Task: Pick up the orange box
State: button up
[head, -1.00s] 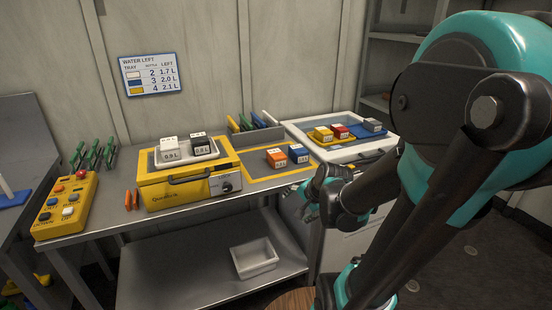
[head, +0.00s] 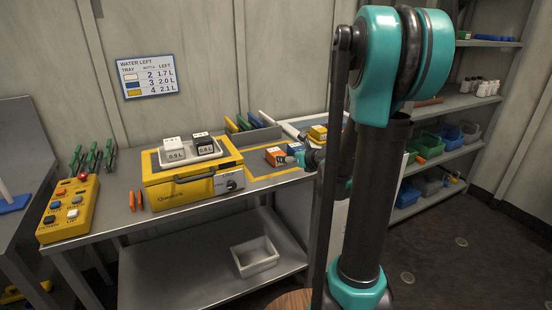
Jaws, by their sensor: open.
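The orange box (head: 276,156) sits on the metal workbench, inside a yellow-outlined area to the right of the yellow machine. A blue box (head: 295,149) stands close beside it on the right. My gripper (head: 298,160) is just to the right of the orange box and in front of the blue box. It looks small here, and my arm hides part of it. It is open, with nothing seen in it. I cannot tell whether it touches the orange box.
A yellow button panel (head: 68,210) stands at the left. Shelves (head: 450,150) stand at the right.

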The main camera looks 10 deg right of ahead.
aim_at(279, 154)
jog(key=x, duration=0.8)
jog(key=shift+f+x, duration=0.1)
jog(key=shift+x, duration=1.45)
jog(key=shift+f+x, duration=0.15)
jog(key=shift+x, duration=1.45)
jog(key=shift+d, duration=0.15)
jog(key=shift+c, duration=0.3)
jog(key=c, duration=1.3)
jog(key=shift+r, duration=0.1)
